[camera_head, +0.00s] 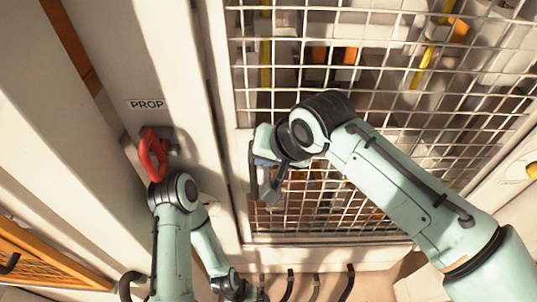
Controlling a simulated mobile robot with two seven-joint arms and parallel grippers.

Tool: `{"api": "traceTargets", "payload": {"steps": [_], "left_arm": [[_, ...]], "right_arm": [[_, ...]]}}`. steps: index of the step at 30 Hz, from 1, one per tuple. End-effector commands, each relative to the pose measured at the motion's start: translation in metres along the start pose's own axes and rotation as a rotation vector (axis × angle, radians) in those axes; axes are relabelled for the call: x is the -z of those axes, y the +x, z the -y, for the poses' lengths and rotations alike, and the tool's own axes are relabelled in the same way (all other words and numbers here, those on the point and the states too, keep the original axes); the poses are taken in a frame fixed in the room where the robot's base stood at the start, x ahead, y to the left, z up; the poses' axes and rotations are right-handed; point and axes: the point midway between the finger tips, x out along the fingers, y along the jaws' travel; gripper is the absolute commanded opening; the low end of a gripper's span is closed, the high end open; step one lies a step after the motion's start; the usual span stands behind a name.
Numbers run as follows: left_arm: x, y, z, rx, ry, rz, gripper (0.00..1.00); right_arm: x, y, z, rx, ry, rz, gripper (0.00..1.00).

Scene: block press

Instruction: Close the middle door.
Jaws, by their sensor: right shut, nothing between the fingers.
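The wire-mesh door (242,90), with a pale frame, fills the centre and right of the head view. A dark upright handle (253,172) is on its left side. My right arm reaches in from the lower right, across the mesh. My right gripper (273,188) is shut and empty beside this handle, pointing down; I cannot tell whether it touches. Whether the door is fully closed is not clear from this angle. My left arm is folded at the lower left, and its gripper fingers are not visible.
A red handle (150,155) on a grey mount sits left of the door under a "PROP" label (147,104). An orange-framed mesh panel (50,265) is at the lower left. Several dark hooks (350,283) line the bottom. Yellow and orange parts show behind the mesh.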

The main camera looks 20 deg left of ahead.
Motion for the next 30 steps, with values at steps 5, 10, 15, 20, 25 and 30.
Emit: {"api": "traceTargets", "payload": {"steps": [5, 10, 15, 20, 25, 30], "left_arm": [[0.0008, -0.0007, -0.0005, 0.0, 0.0, -0.001, 1.0], [0.0011, -0.001, -0.0006, 0.0, 0.0, -0.001, 1.0], [0.0011, -0.001, -0.0006, 0.0, 0.0, -0.001, 1.0], [0.0011, -0.001, -0.0006, 0.0, 0.0, -0.001, 1.0], [0.0019, -0.0017, -0.0011, -0.001, 0.001, -0.002, 1.0], [0.006, -0.0054, -0.0039, -0.002, 0.002, -0.007, 1.0]], "right_arm": [[-0.0012, 0.0032, 0.0014, -0.003, 0.001, 0.004, 0.0], [-0.0013, 0.0031, 0.0034, 0.0, 0.0, 0.002, 0.0], [-0.0013, 0.0026, 0.0047, 0.003, -0.001, 0.001, 0.0], [-0.0013, 0.0021, 0.0058, 0.006, -0.002, 0.0, 0.0], [-0.0003, 0.0008, 0.0056, 0.007, -0.002, -0.001, 0.0], [0.0063, -0.0035, -0.0013, 0.004, 0.0, -0.004, 0.0]]}}
